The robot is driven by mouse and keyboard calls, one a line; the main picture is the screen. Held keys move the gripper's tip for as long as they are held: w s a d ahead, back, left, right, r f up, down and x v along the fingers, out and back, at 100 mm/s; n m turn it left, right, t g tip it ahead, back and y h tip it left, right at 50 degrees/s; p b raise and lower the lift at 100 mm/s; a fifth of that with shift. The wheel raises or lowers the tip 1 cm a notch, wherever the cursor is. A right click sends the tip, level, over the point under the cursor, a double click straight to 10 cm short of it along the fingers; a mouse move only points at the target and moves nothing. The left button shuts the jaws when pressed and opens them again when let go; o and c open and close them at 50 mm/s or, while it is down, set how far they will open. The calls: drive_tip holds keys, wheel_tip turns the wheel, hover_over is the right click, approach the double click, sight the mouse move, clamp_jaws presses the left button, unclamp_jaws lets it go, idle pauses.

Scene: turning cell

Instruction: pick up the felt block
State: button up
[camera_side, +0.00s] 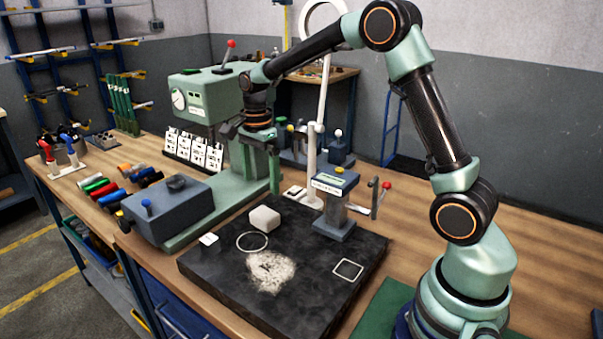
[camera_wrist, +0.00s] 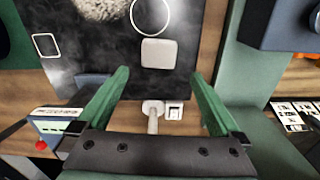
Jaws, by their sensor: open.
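The felt block (camera_side: 264,218), a pale off-white block with rounded edges, lies on the dark mat (camera_side: 330,290) near its back edge. In the wrist view the felt block (camera_wrist: 159,53) is just beyond and between the fingertips, with nothing touching it. My gripper (camera_side: 259,178) hangs above and behind the block in the side view, fingers pointing down. In the wrist view my gripper (camera_wrist: 160,75) shows two green fingers spread wide and empty.
A white ring outline (camera_side: 252,241) and a white square outline (camera_side: 348,268) mark the mat, with a pale dusty patch (camera_side: 271,271). A grey-blue device (camera_side: 335,205) stands right; a green machine (camera_side: 205,95) stands behind.

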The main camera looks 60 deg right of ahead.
sight(264, 213)
wheel_tip(264, 213, down, 11)
drive_tip(key=shift+s+d+r, duration=0.1)
drive_tip(key=c, duration=1.2)
